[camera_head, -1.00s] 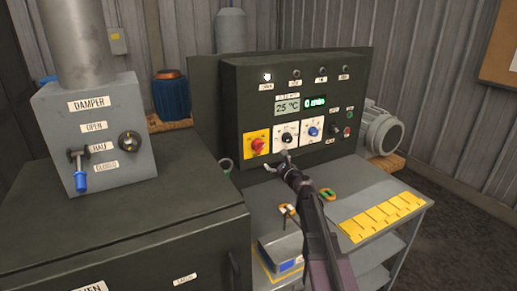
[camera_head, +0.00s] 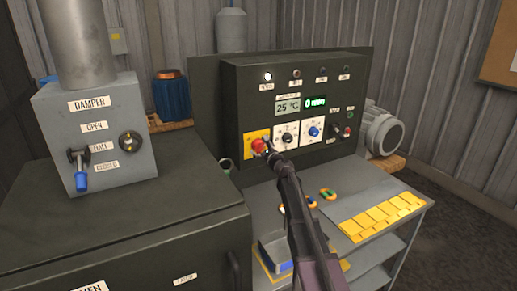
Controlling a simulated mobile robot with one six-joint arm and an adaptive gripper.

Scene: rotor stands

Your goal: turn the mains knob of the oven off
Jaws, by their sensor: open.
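The oven's control panel (camera_head: 345,85) stands at the back of the bench. The mains knob (camera_head: 258,145) is red on a yellow plate (camera_head: 249,134) at the panel's lower left. My gripper (camera_head: 267,147) is open, with its tips at the knob's right side in the picture. The tips partly cover the knob, and I cannot tell whether they touch it or stand around it. The knob's exact angle is hard to read. A lamp (camera_head: 267,76) at the panel's upper left glows white, and the displays read 25 °C and a green text.
Close to the right of the knob are a black dial (camera_head: 286,138) and a blue dial (camera_head: 314,131). The grey damper box (camera_head: 112,125) stands at left. Yellow cards (camera_head: 382,216) and small coloured items (camera_head: 328,194) lie on the bench (camera_head: 355,186).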

